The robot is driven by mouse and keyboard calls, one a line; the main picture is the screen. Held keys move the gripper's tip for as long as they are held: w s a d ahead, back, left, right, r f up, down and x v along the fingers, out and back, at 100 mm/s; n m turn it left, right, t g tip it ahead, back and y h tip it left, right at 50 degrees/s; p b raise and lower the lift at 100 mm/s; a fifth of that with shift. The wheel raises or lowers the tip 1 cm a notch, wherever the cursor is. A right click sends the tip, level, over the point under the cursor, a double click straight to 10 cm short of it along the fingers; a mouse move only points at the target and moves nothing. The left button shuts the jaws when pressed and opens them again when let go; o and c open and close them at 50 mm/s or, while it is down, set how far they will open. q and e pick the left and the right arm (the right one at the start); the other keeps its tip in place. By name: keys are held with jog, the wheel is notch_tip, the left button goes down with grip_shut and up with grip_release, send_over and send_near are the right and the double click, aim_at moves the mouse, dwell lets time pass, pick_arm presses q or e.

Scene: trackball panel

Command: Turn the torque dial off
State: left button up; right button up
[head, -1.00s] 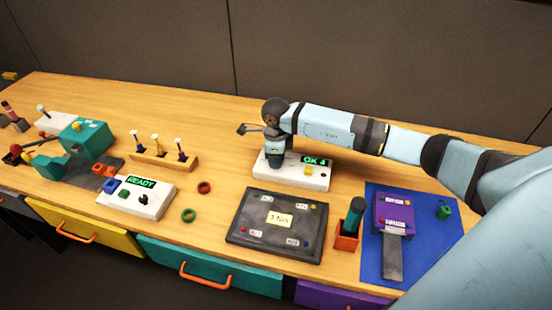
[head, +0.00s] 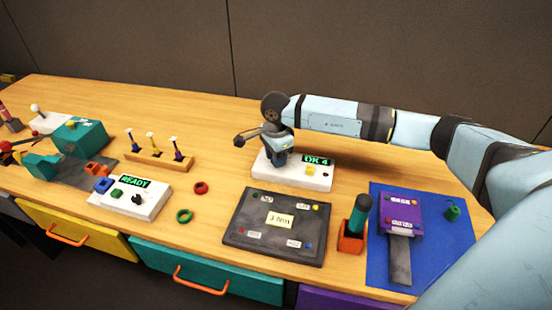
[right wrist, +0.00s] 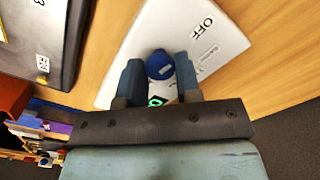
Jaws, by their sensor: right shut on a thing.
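The torque dial is a round blue knob (right wrist: 160,65) on a white box (right wrist: 168,24), shown in the right wrist view. The word OFF (right wrist: 202,28) is printed on the box, beyond the knob to the right. My right gripper (right wrist: 160,76) has one finger on each side of the knob and is shut on it. In the head view my right gripper (head: 277,158) points down over the left part of the white box (head: 318,181) and hides the knob. The box's green display (head: 318,160) reads OK 4. My left gripper is not in view.
A dark panel (head: 245,228) lies in front of the box. An orange holder with a green-handled tool (head: 357,215) and a purple device (head: 402,208) on a blue mat (head: 440,247) are to the right. A white READY box (head: 147,203) and a wooden rack (head: 150,160) stand left.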

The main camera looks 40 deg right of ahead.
dwell(0.4)
jog(key=o, duration=0.8)
jog(key=shift+o, duration=0.6)
jog(key=shift+r, duration=0.1)
notch_tip(320, 180, up, 14)
